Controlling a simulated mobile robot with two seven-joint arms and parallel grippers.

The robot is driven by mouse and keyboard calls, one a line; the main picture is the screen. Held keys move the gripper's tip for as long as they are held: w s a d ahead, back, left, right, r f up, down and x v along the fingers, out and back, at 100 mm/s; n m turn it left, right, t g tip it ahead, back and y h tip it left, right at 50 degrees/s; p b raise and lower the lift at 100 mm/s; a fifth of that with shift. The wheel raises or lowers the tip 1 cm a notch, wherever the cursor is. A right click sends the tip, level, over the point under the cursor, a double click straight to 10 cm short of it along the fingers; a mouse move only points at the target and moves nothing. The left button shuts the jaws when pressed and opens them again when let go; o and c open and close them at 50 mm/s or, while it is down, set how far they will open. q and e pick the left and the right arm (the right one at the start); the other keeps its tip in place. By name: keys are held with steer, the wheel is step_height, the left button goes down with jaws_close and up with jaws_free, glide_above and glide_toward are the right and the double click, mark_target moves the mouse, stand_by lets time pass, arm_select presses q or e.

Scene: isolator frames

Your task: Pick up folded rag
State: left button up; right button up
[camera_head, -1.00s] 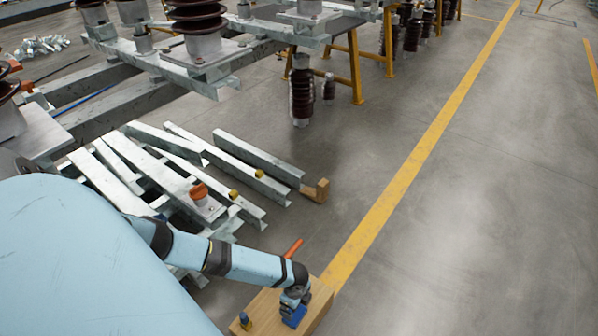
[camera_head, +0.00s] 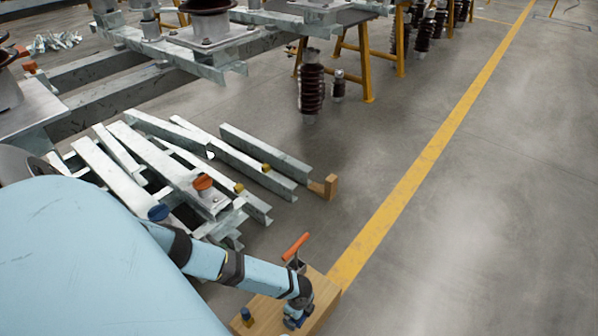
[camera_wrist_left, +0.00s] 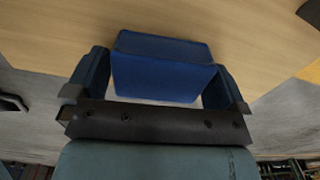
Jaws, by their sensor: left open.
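The folded rag (camera_wrist_left: 163,65) is a blue block-like bundle on a wooden top in the left wrist view. It lies between the two dark fingers of my left gripper (camera_wrist_left: 158,62), with a narrow gap visible on the right side. The fingers are apart. In the head view, my left gripper (camera_head: 298,308) is low over the wooden box (camera_head: 322,300) at the bottom centre and hides most of the rag. Only a little blue (camera_head: 290,323) shows there. My right gripper is not in view.
An orange-handled tool (camera_head: 296,246) stands at the box's far edge. A small blue-topped item (camera_head: 245,314) is on the box's left part. Metal beams (camera_head: 160,165) lie left of the box. The floor (camera_head: 480,240) right of the yellow line is clear.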

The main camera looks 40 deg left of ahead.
arm_select(q)
steer(key=c, duration=0.6)
steer(key=shift+r, duration=0.1)
steer(key=shift+r+p, duration=0.35)
steer(key=shift+r, duration=0.1)
step_height(320, 180, up, 7)
steer(key=p, duration=0.4)
step_height(320, 180, up, 12)
steer(key=p, duration=0.5)
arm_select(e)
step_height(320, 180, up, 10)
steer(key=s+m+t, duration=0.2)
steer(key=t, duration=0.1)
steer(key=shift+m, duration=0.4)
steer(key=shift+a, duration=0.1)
